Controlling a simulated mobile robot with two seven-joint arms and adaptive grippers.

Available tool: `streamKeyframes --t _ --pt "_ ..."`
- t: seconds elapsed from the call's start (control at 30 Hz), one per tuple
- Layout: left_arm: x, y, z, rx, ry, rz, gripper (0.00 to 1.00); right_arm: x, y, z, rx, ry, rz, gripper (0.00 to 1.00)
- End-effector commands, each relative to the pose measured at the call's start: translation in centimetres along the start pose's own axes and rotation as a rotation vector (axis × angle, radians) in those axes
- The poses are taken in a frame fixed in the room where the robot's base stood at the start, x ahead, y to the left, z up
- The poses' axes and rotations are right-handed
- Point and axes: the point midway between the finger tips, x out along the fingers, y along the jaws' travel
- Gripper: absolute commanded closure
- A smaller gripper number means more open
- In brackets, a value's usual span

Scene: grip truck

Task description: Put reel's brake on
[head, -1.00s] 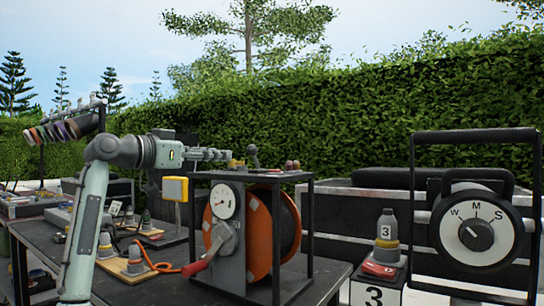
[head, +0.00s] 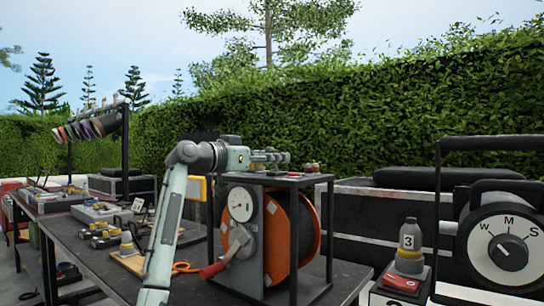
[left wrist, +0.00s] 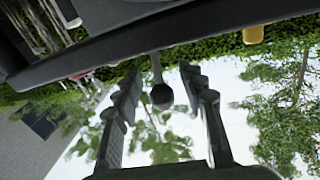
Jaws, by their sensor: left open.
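The reel (head: 305,235) has orange flanges and a dark drum, inside a black frame on the table. My left gripper (head: 284,157) is just above the frame's top, open. In the left wrist view, a dark ball knob on a stem (left wrist: 161,96) stands between the two open fingers (left wrist: 160,73), with no clear contact. In the head view the gripper hides this knob. Which lever is the brake is not labelled. My right gripper is not in view.
A yellow-edged box (head: 196,188) is behind my left forearm.

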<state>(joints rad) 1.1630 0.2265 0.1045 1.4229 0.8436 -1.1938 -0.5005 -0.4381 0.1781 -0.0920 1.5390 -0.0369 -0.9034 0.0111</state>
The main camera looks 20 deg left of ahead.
Motion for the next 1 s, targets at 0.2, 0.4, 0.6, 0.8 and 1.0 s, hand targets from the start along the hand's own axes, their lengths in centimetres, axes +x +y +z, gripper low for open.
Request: streamKeyframes --t 0.2,0.4,0.6,0.8,1.0 --pt "-0.03 0.00 0.00 0.000 0.000 0.000 0.70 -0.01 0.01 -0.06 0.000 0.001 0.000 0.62" --pt "-0.04 0.00 0.00 0.000 0.000 0.000 0.95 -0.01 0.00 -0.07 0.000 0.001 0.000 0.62" --pt "-0.05 0.00 0.01 0.000 0.000 0.000 1.00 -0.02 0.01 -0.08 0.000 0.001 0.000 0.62" --pt "-0.05 0.00 0.02 0.000 0.000 0.000 1.00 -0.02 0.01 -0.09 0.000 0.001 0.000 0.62" --pt "-0.05 0.00 0.03 0.000 0.000 0.000 1.00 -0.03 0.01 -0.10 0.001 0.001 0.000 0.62"
